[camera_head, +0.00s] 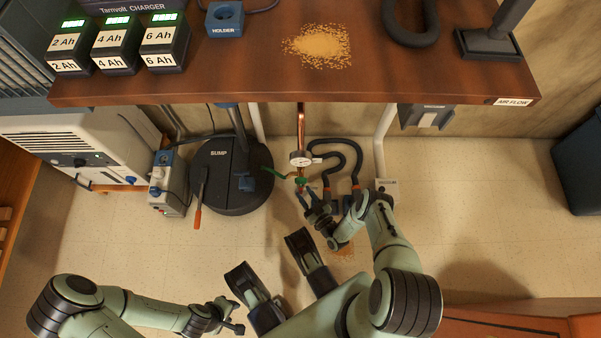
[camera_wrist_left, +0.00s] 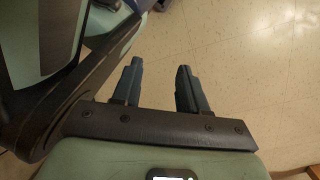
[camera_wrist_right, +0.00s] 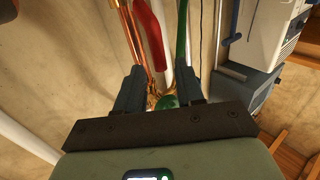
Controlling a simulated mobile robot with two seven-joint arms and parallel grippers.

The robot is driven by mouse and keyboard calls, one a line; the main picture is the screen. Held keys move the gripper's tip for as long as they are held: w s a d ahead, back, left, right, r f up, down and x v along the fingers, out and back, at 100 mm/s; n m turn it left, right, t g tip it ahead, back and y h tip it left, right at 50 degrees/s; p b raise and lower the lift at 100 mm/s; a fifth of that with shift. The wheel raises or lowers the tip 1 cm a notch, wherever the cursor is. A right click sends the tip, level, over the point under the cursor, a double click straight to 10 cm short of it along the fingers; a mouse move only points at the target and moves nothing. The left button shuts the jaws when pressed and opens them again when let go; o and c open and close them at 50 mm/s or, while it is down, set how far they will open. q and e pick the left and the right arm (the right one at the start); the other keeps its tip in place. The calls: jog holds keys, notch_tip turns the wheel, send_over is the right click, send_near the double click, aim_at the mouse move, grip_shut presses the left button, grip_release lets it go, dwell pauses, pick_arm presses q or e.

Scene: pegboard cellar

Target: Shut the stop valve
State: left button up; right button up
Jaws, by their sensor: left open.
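A copper pipe (camera_head: 301,125) runs down below the bench edge, with a round white gauge (camera_head: 300,158) on it. Below the gauge are green valve parts (camera_head: 300,182), including a thin green lever (camera_head: 274,173) pointing left. My right gripper (camera_head: 307,200) is at these parts. In the right wrist view its fingers (camera_wrist_right: 160,90) are open, with a round green knob (camera_wrist_right: 167,102) and brass fittings between them. I cannot tell whether the fingers touch the knob. A red handle (camera_wrist_right: 149,35) shows beyond. My left gripper (camera_head: 232,318) is open and empty, low over the floor (camera_wrist_left: 158,85).
The bench (camera_head: 200,82) overhangs the pipe. A black sump drum (camera_head: 225,190) with an orange-handled lever (camera_head: 198,216) stands left of the valve. Dark hoses (camera_head: 350,160) hang right of it. A power box (camera_head: 172,180) stands further left.

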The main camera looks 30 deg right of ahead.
aim_at(301, 189)
jog(key=shift+w+b, duration=0.4)
jog(key=shift+w, duration=1.3)
pick_arm(q)
jog(key=shift+s+a+f+g, duration=0.15)
jog(key=shift+s+f, duration=0.1)
jog(key=shift+s, duration=0.3)
jog(key=shift+s+d+f+g, duration=0.1)
jog(key=shift+s+f+g, duration=0.1)
jog(key=shift+s, duration=0.3)
pick_arm(e)
grip_shut()
pick_arm(q)
jog(key=shift+w+a, duration=0.1)
jog(key=shift+w, duration=0.05)
